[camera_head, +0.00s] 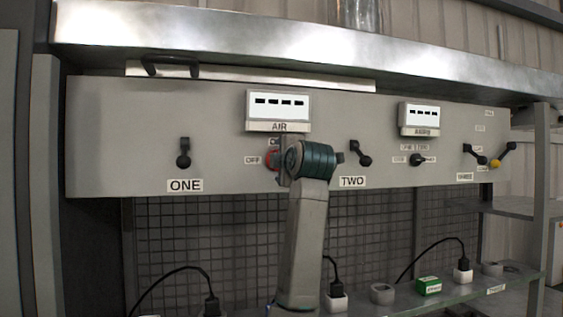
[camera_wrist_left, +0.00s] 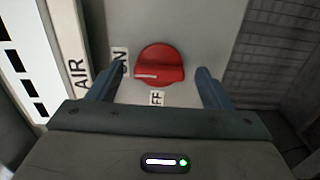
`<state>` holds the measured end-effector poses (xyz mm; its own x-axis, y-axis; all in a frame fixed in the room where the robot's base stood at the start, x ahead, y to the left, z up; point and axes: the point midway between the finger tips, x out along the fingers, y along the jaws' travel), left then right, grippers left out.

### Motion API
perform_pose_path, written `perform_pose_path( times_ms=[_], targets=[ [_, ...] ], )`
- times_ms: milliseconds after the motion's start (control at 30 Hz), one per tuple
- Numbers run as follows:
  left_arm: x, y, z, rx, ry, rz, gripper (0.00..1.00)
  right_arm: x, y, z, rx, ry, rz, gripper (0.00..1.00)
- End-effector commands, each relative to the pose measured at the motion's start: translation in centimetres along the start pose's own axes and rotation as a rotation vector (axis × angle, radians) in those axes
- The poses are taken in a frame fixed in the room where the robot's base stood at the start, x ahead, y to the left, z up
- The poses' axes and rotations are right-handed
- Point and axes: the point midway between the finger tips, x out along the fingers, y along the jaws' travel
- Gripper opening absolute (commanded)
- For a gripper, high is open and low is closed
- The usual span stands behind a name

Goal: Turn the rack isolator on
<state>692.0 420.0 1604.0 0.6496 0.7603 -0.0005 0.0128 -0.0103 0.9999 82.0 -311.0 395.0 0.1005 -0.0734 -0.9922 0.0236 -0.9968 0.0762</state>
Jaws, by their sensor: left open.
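A round red rotary knob (camera_wrist_left: 168,58) sits on the grey panel, by the AIR label (camera_wrist_left: 78,72). In the left wrist view an ON label (camera_wrist_left: 120,61) is at its left and a partly hidden OFF label (camera_wrist_left: 157,98) is below it. A short white mark on the knob runs to its left edge, the ON side. My left gripper (camera_wrist_left: 152,78) is open, its fingers on either side of the knob; contact cannot be told. In the head view my left gripper (camera_head: 279,160) covers most of the red knob (camera_head: 268,159). My right gripper is out of view.
The panel (camera_head: 225,185) also carries black switches at ONE (camera_head: 184,155) and TWO (camera_head: 361,154), and more at right. A metal hood edge (camera_head: 280,45) overhangs it. Below, a shelf (camera_head: 465,292) holds plugs with cables and a green box (camera_head: 428,286).

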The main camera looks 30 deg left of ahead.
Motion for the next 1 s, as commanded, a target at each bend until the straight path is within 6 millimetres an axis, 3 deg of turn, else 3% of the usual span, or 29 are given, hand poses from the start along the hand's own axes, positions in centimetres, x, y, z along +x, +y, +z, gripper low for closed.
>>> perform_pose_path(
  times_ms=[167, 600, 800, 1000],
  targets=[
    [-1.0, -0.1, 0.1, -0.003, -0.002, 0.002, 0.73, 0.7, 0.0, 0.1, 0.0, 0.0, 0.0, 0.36],
    [-9.2, -0.3, 0.1, -0.003, -0.003, 0.002, 0.73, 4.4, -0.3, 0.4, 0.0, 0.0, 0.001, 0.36],
    [-10.7, -0.1, 0.1, 0.0, -0.001, 0.0, 0.73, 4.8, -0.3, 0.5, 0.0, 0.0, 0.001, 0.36],
    [-10.8, 0.0, 0.1, 0.001, 0.0, 0.0, 0.73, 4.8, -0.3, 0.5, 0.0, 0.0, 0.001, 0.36]
  ],
)
